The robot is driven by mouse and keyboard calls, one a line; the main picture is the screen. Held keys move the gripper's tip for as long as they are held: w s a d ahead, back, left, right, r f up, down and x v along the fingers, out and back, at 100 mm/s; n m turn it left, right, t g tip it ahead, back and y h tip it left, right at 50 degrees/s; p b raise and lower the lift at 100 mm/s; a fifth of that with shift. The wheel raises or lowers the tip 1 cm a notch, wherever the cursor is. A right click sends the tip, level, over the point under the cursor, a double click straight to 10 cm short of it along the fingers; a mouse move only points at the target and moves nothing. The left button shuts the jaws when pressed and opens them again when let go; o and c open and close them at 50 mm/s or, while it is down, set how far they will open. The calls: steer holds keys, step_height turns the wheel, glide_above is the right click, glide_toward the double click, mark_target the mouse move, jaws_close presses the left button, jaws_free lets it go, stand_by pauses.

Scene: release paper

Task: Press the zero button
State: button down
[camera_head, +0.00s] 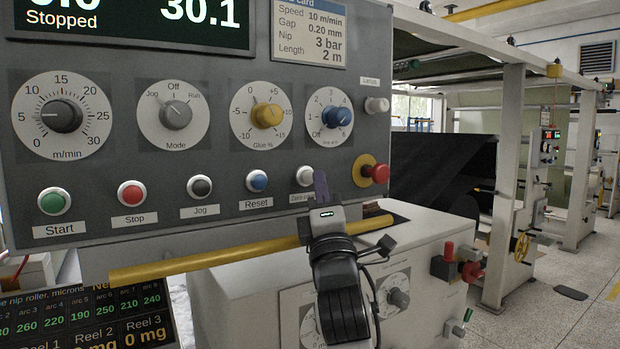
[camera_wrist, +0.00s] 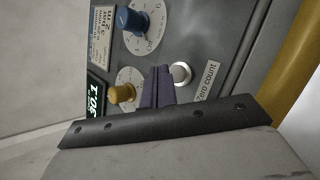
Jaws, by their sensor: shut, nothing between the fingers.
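The white zero button (camera_head: 305,176) is at the right end of the button row on the grey control panel. Its label below is partly hidden by my gripper (camera_head: 321,184) in the head view. In the wrist view the white button (camera_wrist: 181,74) stands just beside the tips of my gripper (camera_wrist: 160,76), with the "Zero count" label (camera_wrist: 207,82) readable. My purple fingers are shut together and empty.
The green Start (camera_head: 54,201), red Stop (camera_head: 131,193), black Jog (camera_head: 199,186) and blue Reset (camera_head: 257,181) buttons line up to the left. A red mushroom knob (camera_head: 378,173) juts out close on the right. A yellow bar (camera_head: 210,258) runs below the panel near my wrist.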

steer(key=shift+w+a, duration=0.1)
steer(key=shift+w, duration=0.05)
stand_by(0.5)
steer(key=shift+w+a, duration=0.15)
steer(key=shift+w, duration=0.05)
steer(key=shift+w+a, duration=0.35)
steer(key=shift+w, duration=0.1)
stand_by(1.1)
steer(key=shift+s+d+f, duration=0.1)
steer(key=shift+s, duration=0.05)
steer(key=shift+s+d+f+b, duration=0.1)
steer(key=shift+s+d+b, duration=0.1)
steer(key=shift+s+b, duration=0.15)
steer(key=shift+s+d, duration=0.2)
steer(key=s+d, duration=0.1)
steer(key=s, duration=0.1)
steer(key=s+d+b, duration=0.1)
steer(key=s+d, duration=0.1)
stand_by(0.4)
